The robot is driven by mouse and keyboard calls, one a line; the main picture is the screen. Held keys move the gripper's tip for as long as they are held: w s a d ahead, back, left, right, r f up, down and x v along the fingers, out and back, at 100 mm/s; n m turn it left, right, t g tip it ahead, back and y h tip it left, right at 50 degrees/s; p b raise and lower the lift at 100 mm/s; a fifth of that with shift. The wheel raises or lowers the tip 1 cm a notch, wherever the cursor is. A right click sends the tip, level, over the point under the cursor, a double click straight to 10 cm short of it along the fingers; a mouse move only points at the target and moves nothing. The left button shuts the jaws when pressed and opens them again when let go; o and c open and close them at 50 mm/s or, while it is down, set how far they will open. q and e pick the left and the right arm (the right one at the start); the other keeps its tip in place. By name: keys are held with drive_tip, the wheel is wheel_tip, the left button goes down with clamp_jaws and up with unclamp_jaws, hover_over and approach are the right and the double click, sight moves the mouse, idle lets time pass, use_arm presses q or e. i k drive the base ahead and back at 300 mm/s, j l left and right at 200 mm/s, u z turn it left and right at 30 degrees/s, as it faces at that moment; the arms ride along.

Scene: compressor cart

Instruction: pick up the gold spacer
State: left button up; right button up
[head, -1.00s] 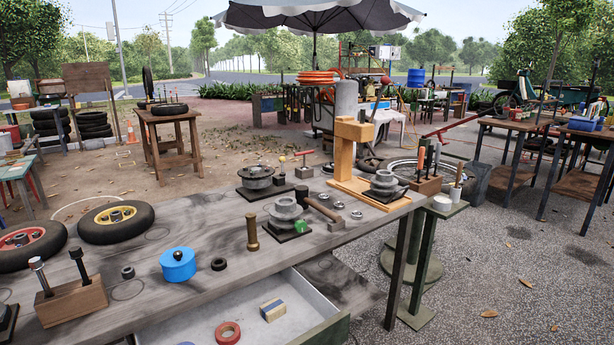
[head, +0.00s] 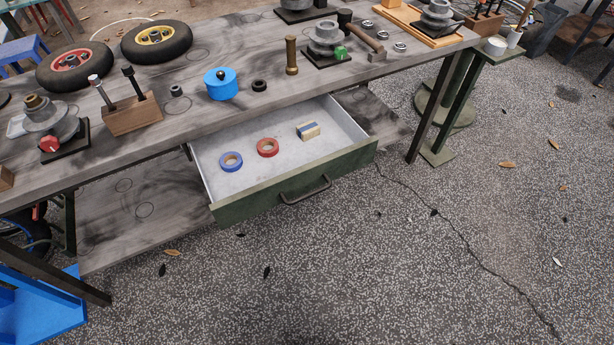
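No part is plainly a gold spacer. The gold-coloured things I see are a tall brass cylinder with a flared top (head: 292,55), standing upright on the workbench, and a small brownish-gold piece (head: 34,101) on top of a grey hub at the left. I cannot tell whether either is the spacer. The open drawer (head: 295,187) under the bench holds a blue ring (head: 231,161), a red ring (head: 267,147) and a tan block with a blue band (head: 308,130), with no gold part visible in it. Neither gripper is in view.
The grey workbench (head: 200,119) also carries a blue lidded pot (head: 221,84), a black ring (head: 259,85), a wooden block with two upright tools (head: 132,116), a hammer (head: 362,35) and two wheels.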

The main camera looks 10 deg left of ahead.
sight(33, 100)
drive_tip(key=u, duration=1.8)
